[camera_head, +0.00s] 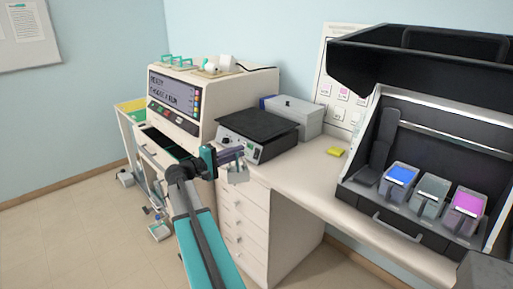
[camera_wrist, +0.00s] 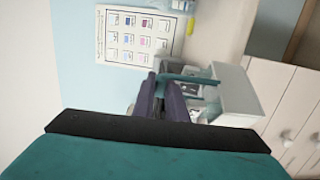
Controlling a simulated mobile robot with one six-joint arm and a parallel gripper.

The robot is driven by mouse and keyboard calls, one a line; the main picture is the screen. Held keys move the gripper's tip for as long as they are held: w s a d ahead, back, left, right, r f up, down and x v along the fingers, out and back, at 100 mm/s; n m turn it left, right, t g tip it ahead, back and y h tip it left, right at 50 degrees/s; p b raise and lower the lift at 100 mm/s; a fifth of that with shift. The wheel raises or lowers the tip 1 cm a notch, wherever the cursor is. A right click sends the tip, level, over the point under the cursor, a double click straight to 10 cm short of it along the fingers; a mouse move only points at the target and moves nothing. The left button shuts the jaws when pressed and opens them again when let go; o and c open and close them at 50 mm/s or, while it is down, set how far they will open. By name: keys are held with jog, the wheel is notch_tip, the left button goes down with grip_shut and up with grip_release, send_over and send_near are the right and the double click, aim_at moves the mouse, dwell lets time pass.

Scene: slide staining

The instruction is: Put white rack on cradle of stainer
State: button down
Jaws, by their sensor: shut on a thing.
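My gripper (camera_head: 230,153) is shut on the white rack (camera_head: 237,173), which hangs below the fingers in front of the bench drawers. In the wrist view the dark fingers (camera_wrist: 160,97) point ahead, and the pale rack body (camera_wrist: 234,96) shows to their right, with a teal bar (camera_wrist: 188,78) near the fingertips. The stainer (camera_head: 210,95) is the beige machine with a lit screen (camera_head: 175,91), behind and left of my gripper. The rack is apart from it. I cannot tell which part is its cradle.
Teal-handled items (camera_head: 178,62) stand on top of the stainer. A black-topped instrument (camera_head: 257,127) and a grey box (camera_head: 293,117) stand right of it on the bench (camera_head: 295,173). A dark hood (camera_head: 420,130) with several containers is at the right.

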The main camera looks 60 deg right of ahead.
jog(key=w+a+f+n+t, duration=0.25)
jog(key=w+a, duration=0.25)
jog(key=a, duration=0.5)
jog(key=w+a+f+n+t, duration=0.15)
jog(key=w+a+t, duration=0.3)
jog(key=a, duration=0.45)
jog(key=w+a+f+n+t, duration=0.25)
jog(key=w+a, duration=0.35)
jog(key=a, duration=0.4)
jog(key=a+f+n+t+y, duration=0.1)
jog(key=a+t, duration=0.3)
jog(key=a, duration=1)
jog(key=a+f+n+t+y, duration=0.1)
jog(key=a+f+n+t, duration=0.2)
jog(key=a, duration=1.2)
jog(key=shift+w+f+n+t+y, duration=0.35)
jog(key=shift+w+f+n+y, duration=0.15)
jog(key=shift+f, duration=0.25)
jog(key=shift+s, duration=0.2)
